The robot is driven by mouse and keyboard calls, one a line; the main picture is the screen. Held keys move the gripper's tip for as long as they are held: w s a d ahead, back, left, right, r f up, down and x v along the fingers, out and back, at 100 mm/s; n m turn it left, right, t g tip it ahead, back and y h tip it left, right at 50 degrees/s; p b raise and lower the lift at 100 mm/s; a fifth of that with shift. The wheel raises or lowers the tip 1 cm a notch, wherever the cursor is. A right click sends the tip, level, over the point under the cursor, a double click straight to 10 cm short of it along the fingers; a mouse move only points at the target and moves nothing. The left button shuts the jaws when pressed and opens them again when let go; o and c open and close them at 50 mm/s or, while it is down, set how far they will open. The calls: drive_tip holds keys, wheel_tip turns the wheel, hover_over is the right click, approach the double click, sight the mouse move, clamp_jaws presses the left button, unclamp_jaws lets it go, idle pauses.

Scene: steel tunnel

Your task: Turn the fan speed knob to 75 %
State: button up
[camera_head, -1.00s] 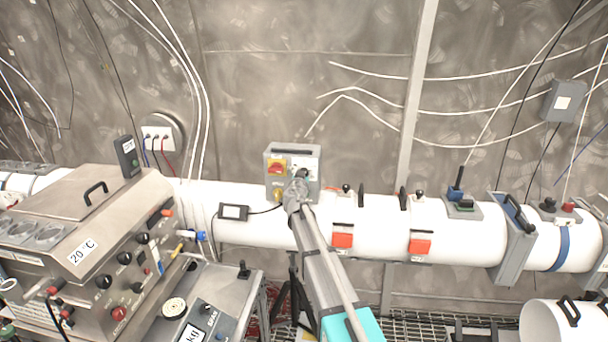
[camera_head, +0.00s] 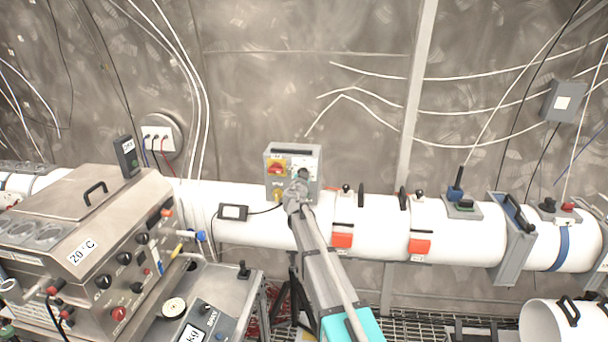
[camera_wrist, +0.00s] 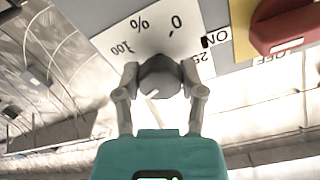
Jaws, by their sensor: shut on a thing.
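The fan speed knob (camera_wrist: 158,80) is a dark grey dial on a white scale plate (camera_wrist: 120,50). It shows in the wrist view, where the plate reads "0", "25", "100" and "%". The rest of the scale is hidden behind the knob and fingers. My gripper (camera_wrist: 160,85) is shut on the knob, with one finger on each side. A light mark shows on the knob's near side, pointing down and left. In the head view the grey control box (camera_head: 309,164) stands on the white pipe, and my gripper (camera_head: 301,178) covers its lower right front.
Beside the plate, a red switch (camera_wrist: 288,28) sits on a yellow panel (camera_wrist: 243,30), close to my gripper. A small display box (camera_head: 233,212) is on the pipe (camera_head: 265,232) to the left. A steel machine (camera_head: 80,235) stands at the left.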

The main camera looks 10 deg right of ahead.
drive_tip(key=o, duration=1.2)
drive_tip(key=shift+c, duration=0.2)
drive_tip(key=v, duration=1.2)
